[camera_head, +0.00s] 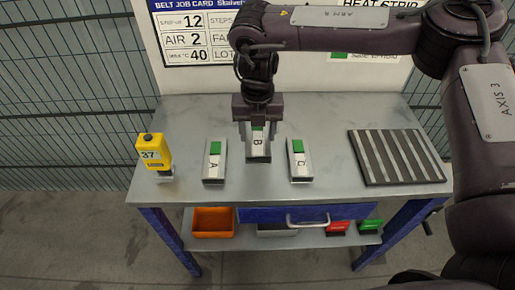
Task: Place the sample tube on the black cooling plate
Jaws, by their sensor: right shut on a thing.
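My right gripper (258,122) points down at the middle of the table and is shut on the grey piece marked B (259,151), at its green end. I cannot tell whether this piece touches the table. A similar piece marked A (213,165) lies to its left and one marked C (300,164) to its right, each with a green patch. The black plate (372,182) with pale stripes lies at the table's right side, with nothing on it. I see nothing that is clearly a sample tube. My left gripper is out of view.
A yellow device reading 37 (154,152) stands at the table's left edge. Grey tabletop (329,125) is clear between piece C and the plate. Below are a blue drawer (262,214), an orange bin (213,224), and red (338,227) and green (370,226) items. A board stands behind.

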